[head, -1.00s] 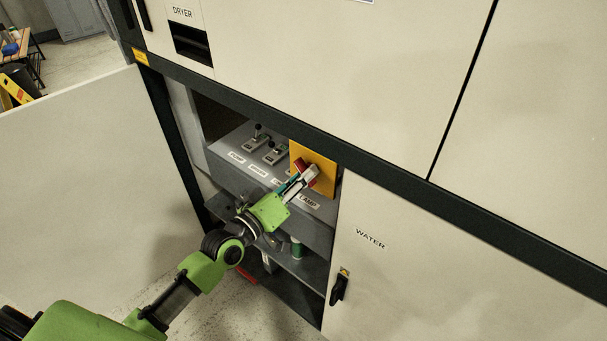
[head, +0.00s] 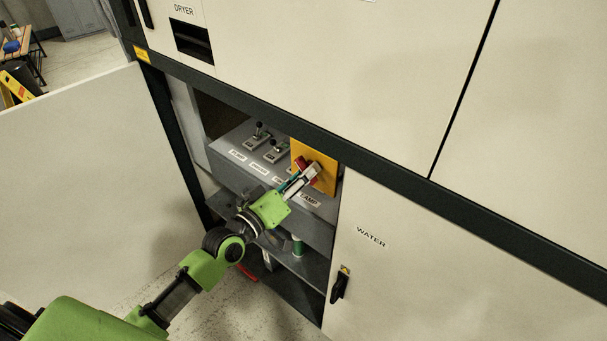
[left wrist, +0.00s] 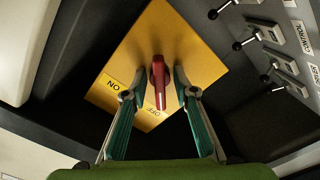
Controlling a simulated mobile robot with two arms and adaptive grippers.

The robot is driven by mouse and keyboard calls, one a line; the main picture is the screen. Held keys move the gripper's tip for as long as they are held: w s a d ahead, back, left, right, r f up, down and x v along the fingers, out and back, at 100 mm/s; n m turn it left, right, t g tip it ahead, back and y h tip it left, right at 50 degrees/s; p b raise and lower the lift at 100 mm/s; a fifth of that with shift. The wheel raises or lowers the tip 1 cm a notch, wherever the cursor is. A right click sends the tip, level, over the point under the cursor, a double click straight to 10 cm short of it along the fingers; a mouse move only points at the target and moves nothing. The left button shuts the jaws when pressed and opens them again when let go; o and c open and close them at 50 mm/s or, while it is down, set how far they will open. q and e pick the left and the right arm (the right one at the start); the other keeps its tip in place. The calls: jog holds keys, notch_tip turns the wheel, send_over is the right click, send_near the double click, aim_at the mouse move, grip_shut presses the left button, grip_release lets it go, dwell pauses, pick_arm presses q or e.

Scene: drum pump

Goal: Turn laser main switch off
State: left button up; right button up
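The laser main switch is a red rotary handle (left wrist: 158,80) on a yellow plate (left wrist: 188,62) marked ON and OFF. In the left wrist view the handle's lower end lies beside the OFF label (left wrist: 153,114); the ON label (left wrist: 113,86) is to its left. My left gripper (left wrist: 160,85) has its two fingers on either side of the handle, apart, with a small gap visible on each side. In the head view my left gripper (head: 308,173) is at the yellow plate (head: 327,158) and partly hides the red handle (head: 302,164). My right gripper is not in view.
The plate sits in an open cabinet recess beside a grey panel of lever switches (head: 262,140). An open door (head: 80,180) stands left, the WATER door (head: 400,265) is closed at right, and a dark beam (head: 390,170) runs above. A shelf (head: 305,268) lies below.

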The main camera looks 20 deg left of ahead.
pick_arm(q)
jog(key=v, duration=1.2)
jog(key=shift+f, duration=0.1)
jog(key=s+a+f+m+g+y+b, duration=0.1)
jog(key=s+a+f+g+y+b, duration=0.15)
jog(key=f, duration=1.05)
jog(key=s+a+f+g+y+b, duration=0.1)
jog(key=s+a+f+g, duration=0.15)
jog(key=f, duration=1.05)
jog(key=s+a+f+m+g+y+b, duration=0.1)
jog(key=s+a+f+y, duration=0.15)
jog(key=f, duration=1.05)
jog(key=s+f+m+g+b, duration=0.3)
jog(key=s+f+g, duration=0.2)
jog(key=s+f, duration=1.25)
jog(key=s+d+f+m+g+b, duration=0.1)
jog(key=s+d+f+g, duration=0.1)
jog(key=s+f, duration=0.3)
jog(key=s+d+f+m+g+b, duration=0.1)
jog(key=s+d+f+g, duration=0.1)
jog(key=s+f, duration=0.3)
jog(key=s+d, duration=0.1)
jog(key=s, duration=0.3)
jog(key=shift+s+g+y, duration=0.3)
jog(key=shift+s+y, duration=0.1)
